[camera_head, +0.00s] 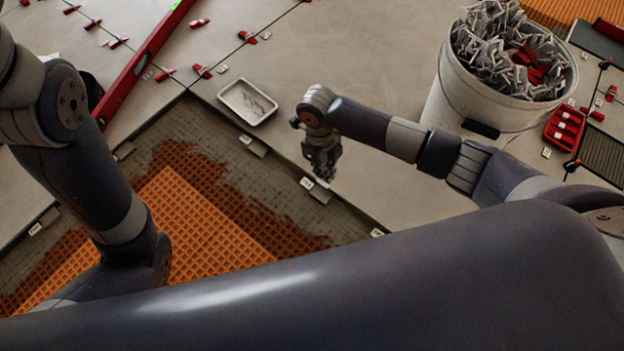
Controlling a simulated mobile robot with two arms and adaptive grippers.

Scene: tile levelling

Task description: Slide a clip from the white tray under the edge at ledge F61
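The white tray (236,99) lies on the tiles just beyond the tile edge, with a few thin grey pieces in it that look like clips. My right gripper (325,179) points down at the tile edge, right of and nearer than the tray. Its fingertips are close above a small grey ledge piece (318,194) with a white label beside it. The label is too small to read, so I cannot tell which ledge is F61. Whether the fingers are shut or hold a clip is too small and dark to tell. My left gripper is not in view.
A white bucket (447,103) full of grey clips and some red pieces stands at right. A red box (564,129) is beside it. A red level (143,64) lies at upper left. An orange ribbed tile (190,225) lies in the bare floor area.

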